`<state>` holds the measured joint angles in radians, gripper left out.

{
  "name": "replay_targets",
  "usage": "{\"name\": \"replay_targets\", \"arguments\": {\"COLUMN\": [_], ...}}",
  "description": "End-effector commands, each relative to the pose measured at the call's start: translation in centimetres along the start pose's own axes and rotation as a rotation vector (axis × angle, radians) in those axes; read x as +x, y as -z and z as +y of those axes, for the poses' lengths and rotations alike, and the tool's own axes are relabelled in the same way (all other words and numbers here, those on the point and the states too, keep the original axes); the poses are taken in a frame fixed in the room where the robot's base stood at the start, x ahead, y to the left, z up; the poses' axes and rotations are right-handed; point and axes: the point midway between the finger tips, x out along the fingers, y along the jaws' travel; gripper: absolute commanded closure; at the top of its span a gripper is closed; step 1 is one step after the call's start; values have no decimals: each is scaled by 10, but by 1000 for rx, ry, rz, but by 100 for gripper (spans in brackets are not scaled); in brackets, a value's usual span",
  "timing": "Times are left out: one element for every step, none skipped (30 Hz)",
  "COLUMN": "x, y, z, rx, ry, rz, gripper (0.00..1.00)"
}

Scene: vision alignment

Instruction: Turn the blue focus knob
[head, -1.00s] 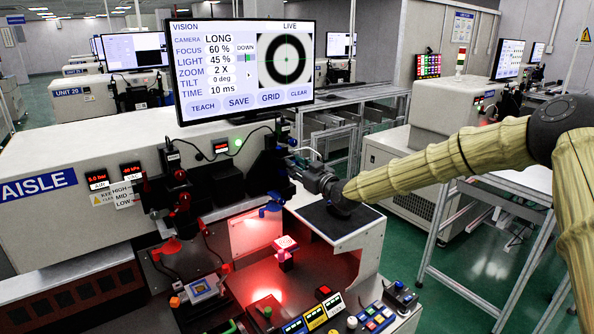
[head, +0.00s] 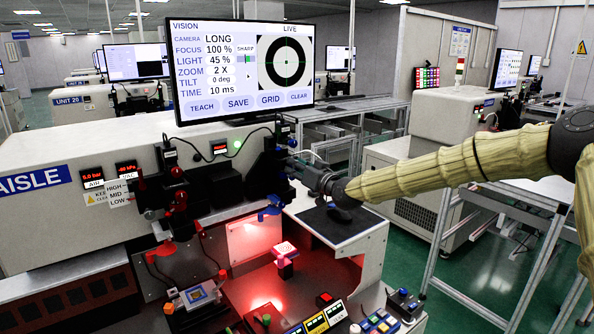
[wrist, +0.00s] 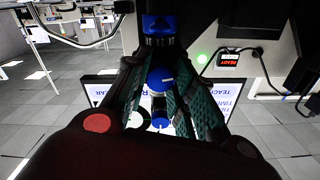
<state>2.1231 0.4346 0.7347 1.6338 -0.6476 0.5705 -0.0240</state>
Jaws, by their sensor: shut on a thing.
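My gripper (head: 300,170) reaches from the right to the black camera assembly (head: 266,170) in front of the monitor. In the wrist view, a blue knob (wrist: 160,80) with a white mark sits between the two green-padded fingers, and my gripper (wrist: 158,58) is shut on it. A blue ringed part (wrist: 158,26) with white marks lies beyond it. In the head view the fingers and the dark assembly hide the held knob. The monitor (head: 197,105) reads FOCUS 100 % and SHARP, with a crisp black ring around a green cross.
A blue part (head: 270,209) hangs below the assembly, above a red-lit work area with a small block (head: 286,250). A black pad (head: 335,222) lies on the ledge under my gripper. Coloured buttons (head: 375,322) line the front. A green lamp (wrist: 202,59) glows beside a READY display.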

Motion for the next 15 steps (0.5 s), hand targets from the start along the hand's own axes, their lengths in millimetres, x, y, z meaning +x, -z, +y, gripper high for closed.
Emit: {"name": "replay_targets", "arguments": {"x": [0, 0, 0, 0, 0, 0, 0, 0, 0, 0, 0, 0, 0, 0, 0], "y": [2, 3, 3, 3, 3, 3, 3, 3, 3, 3, 2, 2, 2, 2, 2], "z": [1, 1, 1, 1, 1, 1, 1, 1, 1, 1, 1, 1, 1, 1, 0], "rx": [0, 0, -1, -1, -1, -1, -1, -1, -1, -1, -1, -2, -2, -2, -2], "ry": [-2, -2, -2, -2, -2, -2, -2, -2, -2, -1, -1, -1, -1, -1, -1], "rz": [3, 3, 3, 4, 4, 4, 4, 4, 4, 4, 3, 3, 3, 3, 2], "gripper": [99, 99, 99, 99, 99, 99, 99, 71, 64, 59, 53, 52, 52, 52, 52]}}
